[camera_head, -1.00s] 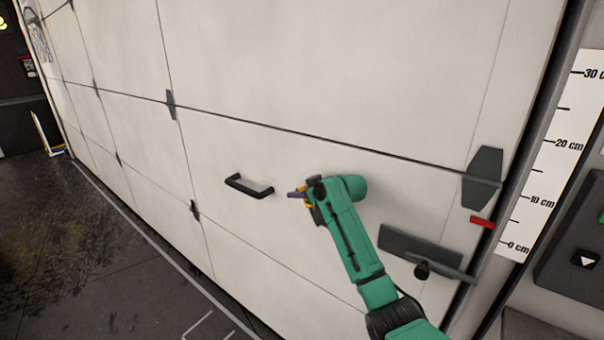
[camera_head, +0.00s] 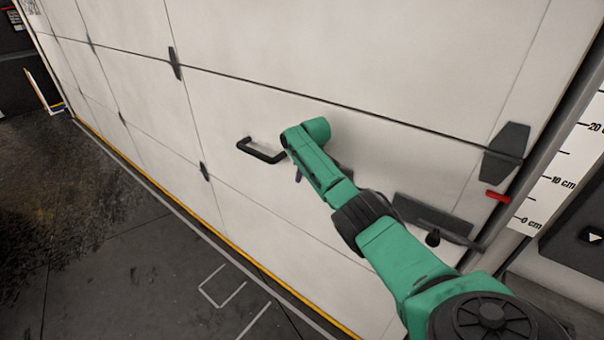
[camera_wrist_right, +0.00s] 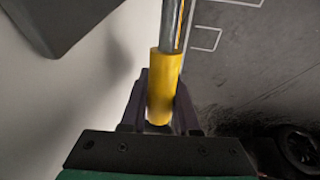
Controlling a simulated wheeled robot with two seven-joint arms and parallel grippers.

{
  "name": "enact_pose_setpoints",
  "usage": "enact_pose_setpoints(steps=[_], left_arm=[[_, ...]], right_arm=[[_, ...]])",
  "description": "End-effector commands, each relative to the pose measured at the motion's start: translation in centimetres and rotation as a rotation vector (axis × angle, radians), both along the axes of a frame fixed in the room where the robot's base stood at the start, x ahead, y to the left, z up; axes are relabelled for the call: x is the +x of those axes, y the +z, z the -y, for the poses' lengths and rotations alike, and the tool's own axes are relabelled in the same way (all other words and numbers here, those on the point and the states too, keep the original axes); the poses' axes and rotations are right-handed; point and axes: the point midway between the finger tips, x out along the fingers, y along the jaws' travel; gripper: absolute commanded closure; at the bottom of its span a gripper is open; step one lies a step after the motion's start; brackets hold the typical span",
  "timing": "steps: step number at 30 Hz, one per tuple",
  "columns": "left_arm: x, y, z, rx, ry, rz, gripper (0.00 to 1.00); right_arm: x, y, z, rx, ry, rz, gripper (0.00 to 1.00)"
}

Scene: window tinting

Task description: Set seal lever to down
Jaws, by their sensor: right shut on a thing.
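The seal lever shows in the right wrist view as a yellow grip (camera_wrist_right: 164,85) on a bare metal rod (camera_wrist_right: 172,25). My right gripper (camera_wrist_right: 163,92) has its dark fingers on both sides of the yellow grip and is shut on it. The rod runs away from the fingers toward the floor side. In the head view my right gripper (camera_head: 298,173) is mostly behind my green wrist, close to the white door (camera_head: 330,80). The lever is hidden there. My left gripper is not in view.
A black pull handle (camera_head: 262,150) is just left of my wrist. A dark plate (camera_head: 432,214) with a black knob (camera_head: 433,238) sits right of my forearm. A red tab (camera_head: 498,196) and a ruler scale (camera_head: 560,180) are further right.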

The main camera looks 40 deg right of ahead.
Motion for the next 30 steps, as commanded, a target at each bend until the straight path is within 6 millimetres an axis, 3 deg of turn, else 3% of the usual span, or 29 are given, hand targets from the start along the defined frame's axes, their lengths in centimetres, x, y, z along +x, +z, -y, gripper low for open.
enact_pose_setpoints(steps=[15, 16, 18, 30], left_arm=[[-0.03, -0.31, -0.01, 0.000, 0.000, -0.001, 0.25], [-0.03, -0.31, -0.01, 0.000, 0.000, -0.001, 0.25], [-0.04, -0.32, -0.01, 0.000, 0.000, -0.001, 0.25], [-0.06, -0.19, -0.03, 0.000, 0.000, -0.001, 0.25]], right_arm=[[-0.09, -0.37, -0.06, -0.006, 0.002, -0.025, 1.00], [-0.08, -0.38, -0.06, -0.006, 0.002, -0.025, 0.67], [-0.08, -0.39, -0.06, -0.006, 0.002, -0.025, 0.41], [-0.09, 0.03, -0.10, -0.005, 0.002, -0.021, 0.41]])
